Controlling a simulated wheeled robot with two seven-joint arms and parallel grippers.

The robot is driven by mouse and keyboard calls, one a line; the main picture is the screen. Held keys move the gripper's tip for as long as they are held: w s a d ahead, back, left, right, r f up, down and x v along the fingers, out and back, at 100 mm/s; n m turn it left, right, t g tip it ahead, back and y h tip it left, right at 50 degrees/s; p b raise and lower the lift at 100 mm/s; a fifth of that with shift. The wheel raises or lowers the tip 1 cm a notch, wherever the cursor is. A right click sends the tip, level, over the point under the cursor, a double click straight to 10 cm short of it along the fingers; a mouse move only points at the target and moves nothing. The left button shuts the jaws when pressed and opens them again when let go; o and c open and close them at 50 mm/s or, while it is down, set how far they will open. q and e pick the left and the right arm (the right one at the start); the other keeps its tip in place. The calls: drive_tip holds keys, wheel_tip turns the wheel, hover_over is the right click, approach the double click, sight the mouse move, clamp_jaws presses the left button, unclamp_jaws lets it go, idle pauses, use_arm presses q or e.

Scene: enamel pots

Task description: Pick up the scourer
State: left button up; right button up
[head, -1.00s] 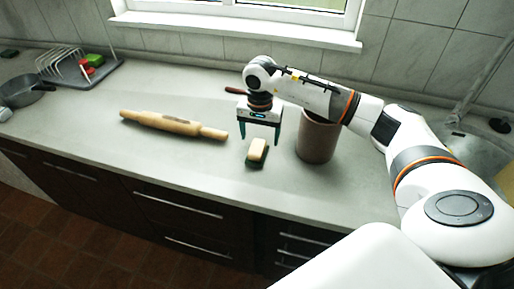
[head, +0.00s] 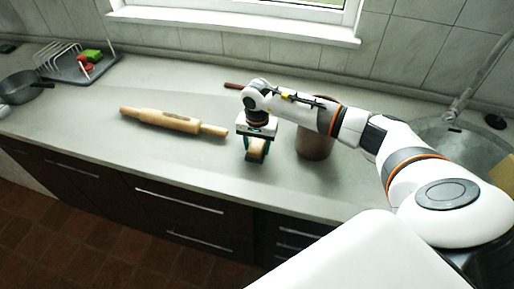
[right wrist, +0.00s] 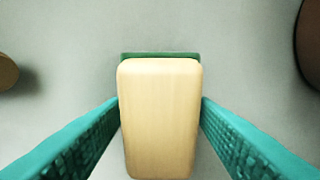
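The scourer is a cream block with a green underside. In the head view the scourer (head: 256,148) stands near the front of the worktop, partly hidden by my right gripper. In the right wrist view the cream top of the scourer (right wrist: 160,115) fills the middle, with a green edge showing beyond it. My right gripper (head: 257,152) points down over it. Its teal fingers are drawn in on either side, and in the right wrist view the fingertips (right wrist: 160,100) meet both long sides of the block. No clear gap shows. My left gripper is not in view.
A rolling pin (head: 172,121) lies to the left. A brown crock (head: 315,142) stands close on the right, partly behind my right arm. A dish rack (head: 62,62) and dark pan (head: 20,87) are far left; a sink (head: 440,138) is right. The front worktop is clear.

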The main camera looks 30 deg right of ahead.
sight(257, 143)
drive_tip(key=c, duration=0.4)
wheel_tip(257, 143, up, 9)
drive_tip(key=shift+b, duration=1.2)
drive_tip(key=shift+c, duration=0.2)
drive_tip(key=shift+r, duration=0.55)
drive_tip(key=o, duration=0.4)
drive_tip(key=c, duration=0.3)
drive_tip(key=s+a+n, duration=0.9)
drive_tip(key=s+a, duration=0.4)
drive_tip(key=s, duration=0.2)
drive_tip(key=shift+n, duration=0.3)
drive_tip(key=shift+a, duration=0.1)
